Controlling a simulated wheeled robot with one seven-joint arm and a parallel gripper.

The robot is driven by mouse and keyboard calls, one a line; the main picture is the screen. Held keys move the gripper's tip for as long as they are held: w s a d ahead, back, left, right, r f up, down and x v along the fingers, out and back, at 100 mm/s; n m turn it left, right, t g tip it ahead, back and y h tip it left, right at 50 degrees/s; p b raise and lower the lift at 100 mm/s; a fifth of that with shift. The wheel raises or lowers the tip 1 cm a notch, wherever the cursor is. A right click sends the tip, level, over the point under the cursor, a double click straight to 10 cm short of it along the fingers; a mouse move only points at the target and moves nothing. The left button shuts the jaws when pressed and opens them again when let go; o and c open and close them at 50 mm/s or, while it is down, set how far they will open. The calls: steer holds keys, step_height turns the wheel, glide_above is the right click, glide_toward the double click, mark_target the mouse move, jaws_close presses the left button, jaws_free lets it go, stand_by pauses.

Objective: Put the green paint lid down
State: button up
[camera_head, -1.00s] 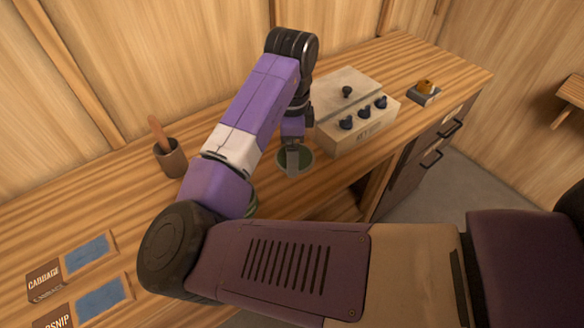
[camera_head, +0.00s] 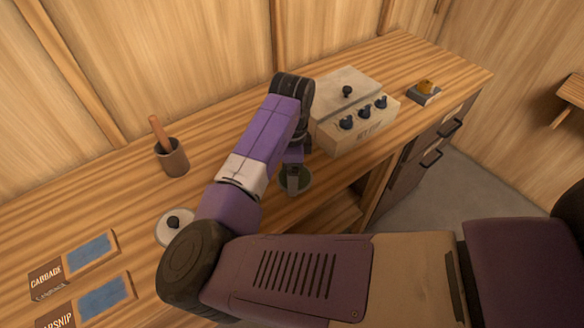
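The green paint lid (camera_head: 305,184) is a dark green disc with a pale rim, near the counter's front edge in the head view. My gripper (camera_head: 294,180) points down over its middle and is shut on it; the fingers hide its centre and knob. I cannot tell whether the lid hangs above the counter or touches it. A white lid (camera_head: 163,229) with a black knob lies on the counter (camera_head: 130,195) to the left, partly behind my arm.
A beige box (camera_head: 345,139) with several dark knobs stands just behind and right of my gripper. A brown cup (camera_head: 173,158) with a wooden handle stands at the back left. Seed cards (camera_head: 90,252) lie at the far left. An orange item (camera_head: 426,87) sits at far right.

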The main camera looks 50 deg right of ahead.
steer(key=shift+f, duration=0.2)
steer(key=o, duration=1.1)
steer(key=shift+r, duration=0.1)
